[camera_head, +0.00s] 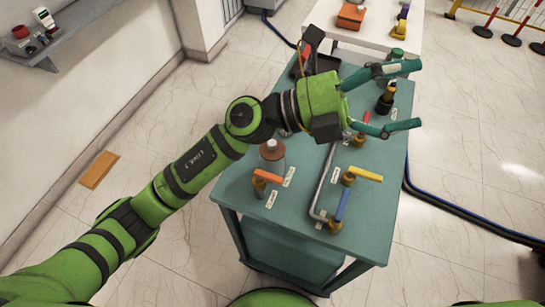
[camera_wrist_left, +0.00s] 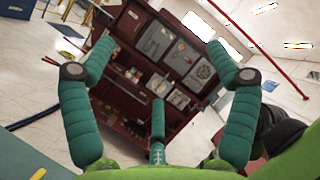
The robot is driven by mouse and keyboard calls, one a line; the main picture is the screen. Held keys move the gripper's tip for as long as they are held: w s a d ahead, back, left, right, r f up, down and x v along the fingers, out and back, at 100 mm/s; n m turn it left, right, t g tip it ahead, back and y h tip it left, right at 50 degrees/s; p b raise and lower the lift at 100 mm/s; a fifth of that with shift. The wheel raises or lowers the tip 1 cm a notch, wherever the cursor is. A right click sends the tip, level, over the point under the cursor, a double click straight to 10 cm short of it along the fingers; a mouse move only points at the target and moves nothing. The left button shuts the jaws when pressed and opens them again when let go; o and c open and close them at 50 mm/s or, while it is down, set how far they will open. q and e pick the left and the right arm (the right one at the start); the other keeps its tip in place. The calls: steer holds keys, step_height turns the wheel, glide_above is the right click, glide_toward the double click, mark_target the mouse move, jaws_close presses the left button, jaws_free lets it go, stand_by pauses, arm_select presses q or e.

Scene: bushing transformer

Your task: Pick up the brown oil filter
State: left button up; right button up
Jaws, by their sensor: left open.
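A brown, round thing with a white top (camera_head: 272,149), which looks like the oil filter, stands on the left part of the teal table (camera_head: 300,222), beside my left forearm. My left gripper (camera_head: 408,95) is open, with its teal fingers spread wide and pointing right over the table's right edge. It is well to the right of the brown thing. No object is between the fingers. The left wrist view shows the open fingers (camera_wrist_left: 160,62) too, but not the brown thing. My right gripper is not in view.
Orange (camera_head: 267,176), yellow (camera_head: 366,173) and blue (camera_head: 342,204) handled valves and a bent grey pipe stand on the table. A black bottle-like thing (camera_head: 386,98) is near the fingers. A white table (camera_head: 385,30) stands behind. Hoses lie on the floor at right.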

arm_select(q)
step_height(320, 180, down, 4)
steer(key=s+d+m+g+y, duration=0.2)
steer(key=s+m+g+y, duration=0.1)
steer(key=m+g+y, duration=0.15)
steer(key=m+t+y, duration=0.4)
steer(key=t+y, duration=0.1)
steer(key=y, duration=1.3)
glide_above(272, 142)
steer(key=f, duration=1.5)
steer(key=shift+s+d, duration=0.1)
steer(key=shift+s, duration=0.2)
steer(key=shift+f+p, duration=0.35)
steer(key=shift+p, duration=0.1)
steer(key=f+p, duration=0.2)
steer(key=f, duration=0.1)
steer(key=f+p, duration=0.1)
steer(key=f, duration=0.1)
steer(key=shift+w+f, duration=0.15)
steer(key=shift+w, duration=0.15)
steer(key=shift+f, duration=0.4)
steer(key=shift+c, duration=0.4)
